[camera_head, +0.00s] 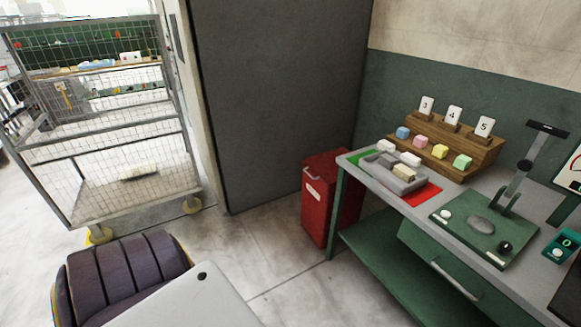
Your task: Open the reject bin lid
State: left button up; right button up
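A red bin (319,205), which I take to be the reject bin, stands on the floor at the left end of the green workbench. Its red lid (327,164) appears to lie down over the top. A small pale handle shows at the lid's left front edge, and a pale label is on the bin's front face. The bin's right side is partly hidden by the bench leg. Neither of my grippers is in view.
The workbench (365,172) holds a grey tray with blocks, a wooden stepped stand (455,148) with coloured blocks and number cards, and a green press (482,228). A wire cage cart (95,150) stands left. A dark grey panel (280,95) rises behind the bin. Floor before the bin is clear.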

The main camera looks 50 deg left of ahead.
aim_at(324, 165)
jog(key=u, duration=1.3)
